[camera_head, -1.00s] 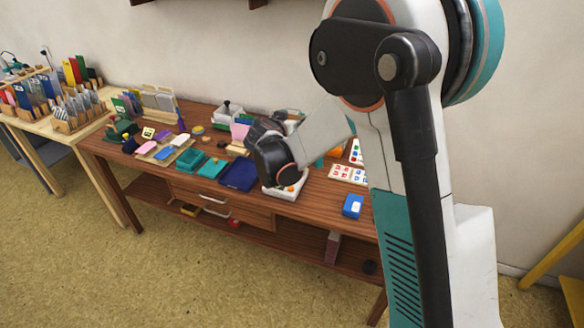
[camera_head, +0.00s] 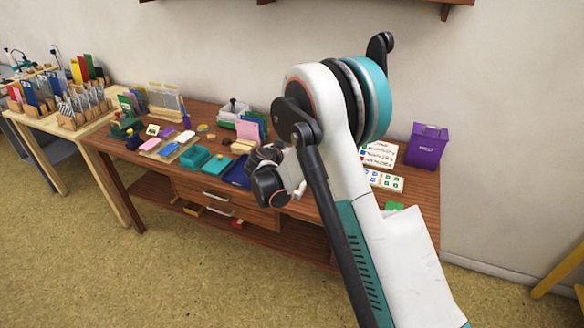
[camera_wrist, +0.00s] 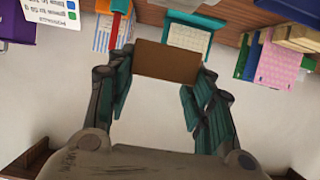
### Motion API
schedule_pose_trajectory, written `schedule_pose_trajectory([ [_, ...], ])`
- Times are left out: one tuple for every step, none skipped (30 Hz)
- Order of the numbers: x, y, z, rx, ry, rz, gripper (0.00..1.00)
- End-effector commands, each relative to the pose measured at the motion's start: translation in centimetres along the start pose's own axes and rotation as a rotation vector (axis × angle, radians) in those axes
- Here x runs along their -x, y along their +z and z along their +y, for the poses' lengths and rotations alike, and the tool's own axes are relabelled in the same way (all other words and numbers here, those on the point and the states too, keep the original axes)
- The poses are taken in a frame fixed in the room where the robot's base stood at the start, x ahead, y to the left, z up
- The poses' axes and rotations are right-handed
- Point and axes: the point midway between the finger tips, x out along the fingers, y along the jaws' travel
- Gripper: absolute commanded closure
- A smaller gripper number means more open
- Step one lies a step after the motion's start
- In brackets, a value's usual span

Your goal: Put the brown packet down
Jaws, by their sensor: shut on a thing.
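The brown packet (camera_wrist: 167,62) is a flat brown rectangle at the upper middle of the wrist view. My gripper (camera_wrist: 162,80) is shut on it, with its teal-padded fingers at the packet's left and right sides. The wrist view looks upside down, with the table along its top and the pale wall below. In the head view the dark end of my arm is over the middle of the brown table (camera_head: 318,212). The packet cannot be made out there, and my fingertips are hidden.
A purple box (camera_head: 427,146) stands at the table's right end beside printed cards (camera_head: 379,154). Teal trays (camera_head: 194,158) and a dark blue tray (camera_head: 236,175) lie left of my arm. Pink folders (camera_wrist: 275,66) show in the wrist view. A wall shelf (camera_head: 400,6) is above.

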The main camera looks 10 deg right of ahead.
Motion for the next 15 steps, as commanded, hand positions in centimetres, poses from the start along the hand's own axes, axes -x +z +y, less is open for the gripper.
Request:
schedule_pose_trajectory([
  [-0.3, 0.8, 0.0, 0.000, 0.000, 0.000, 0.81],
  [-0.4, 1.1, 0.0, 0.000, 0.000, 0.000, 0.81],
  [-0.5, 1.3, 0.0, 0.000, 0.000, 0.000, 0.81],
  [-0.6, 1.4, 0.0, 0.000, 0.000, 0.000, 0.81],
  [-0.6, 1.4, 0.0, 0.000, 0.000, 0.000, 0.81],
  [-0.7, 1.6, 0.0, 0.000, 0.000, 0.000, 0.81],
  [-0.7, 1.8, 0.0, 0.000, 0.000, 0.000, 0.81],
  [-0.8, 2.0, 0.0, 0.000, 0.000, 0.000, 0.81],
  [-1.0, 2.4, 0.0, 0.000, 0.000, 0.000, 0.81],
  [-1.1, 2.8, 0.0, 0.000, 0.000, 0.000, 0.81],
  [-1.3, 3.2, 0.0, 0.000, 0.000, 0.000, 0.81],
  [-1.6, 3.8, 0.0, 0.000, 0.000, 0.000, 0.81],
  [-1.8, 4.2, 0.0, 0.000, 0.000, 0.000, 0.81],
  [-1.9, 4.7, 0.0, 0.000, 0.000, 0.000, 0.81],
  [-2.1, 5.1, 0.0, 0.000, 0.000, 0.000, 0.81],
])
